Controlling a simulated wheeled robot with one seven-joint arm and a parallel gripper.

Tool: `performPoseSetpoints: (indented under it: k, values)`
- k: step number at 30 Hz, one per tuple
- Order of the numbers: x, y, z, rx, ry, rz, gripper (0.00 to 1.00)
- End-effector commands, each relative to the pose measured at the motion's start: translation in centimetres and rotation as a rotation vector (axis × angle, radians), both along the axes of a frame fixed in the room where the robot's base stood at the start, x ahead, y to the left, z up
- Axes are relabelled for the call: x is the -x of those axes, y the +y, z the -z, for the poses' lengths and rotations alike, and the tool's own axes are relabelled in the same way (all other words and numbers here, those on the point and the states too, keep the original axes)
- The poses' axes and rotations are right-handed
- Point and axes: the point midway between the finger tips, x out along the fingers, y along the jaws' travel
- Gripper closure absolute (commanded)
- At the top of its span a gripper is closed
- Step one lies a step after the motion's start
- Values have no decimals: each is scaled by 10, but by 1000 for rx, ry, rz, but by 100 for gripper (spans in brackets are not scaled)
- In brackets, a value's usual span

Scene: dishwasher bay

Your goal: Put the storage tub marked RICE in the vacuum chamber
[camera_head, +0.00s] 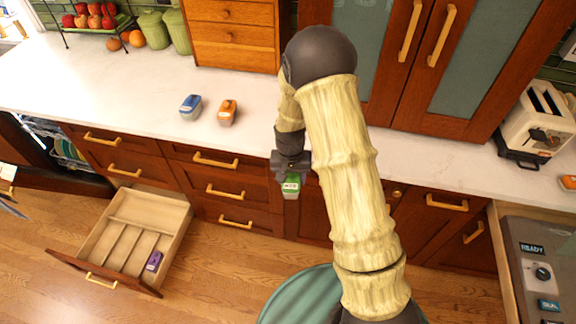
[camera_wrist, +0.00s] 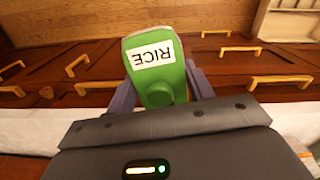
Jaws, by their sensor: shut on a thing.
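The green storage tub (camera_wrist: 158,88) has a white label reading RICE, upside down in the wrist view. It also shows in the head view (camera_head: 291,188), just in front of the counter edge. My gripper (camera_wrist: 162,80) is shut on the tub, one finger on each side; in the head view my gripper (camera_head: 290,170) holds it from above. A grey appliance (camera_head: 527,235) with a READY sign, a knob and a partly cut-off blue label sits in an open drawer at the lower right. I take it for the vacuum chamber; its inside is out of view.
A blue tub (camera_head: 190,107) and an orange tub (camera_head: 227,112) stand on the counter (camera_head: 150,75). A purple tub (camera_head: 154,261) lies in an open drawer (camera_head: 110,235) at lower left. A toaster (camera_head: 540,118) and another orange item (camera_head: 569,182) are at right. The middle counter is clear.

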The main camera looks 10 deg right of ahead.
Motion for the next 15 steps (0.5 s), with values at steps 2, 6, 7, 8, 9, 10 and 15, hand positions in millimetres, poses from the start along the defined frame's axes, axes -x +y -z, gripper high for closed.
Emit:
performPoseSetpoints:
  k: [2, 6, 7, 8, 9, 10, 15]
  values:
    - [-1, -7, 15, 0, 3, -9, 78]
    - [-1, -20, 45, 0, 5, -31, 78]
    - [0, -23, 52, 0, 6, -38, 78]
    - [0, -27, 61, 0, 6, -43, 78]
    - [1, -32, 73, -1, 7, -52, 78]
    - [3, -36, 84, -2, 7, -59, 78]
    - [18, -55, 148, -8, 10, -108, 78]
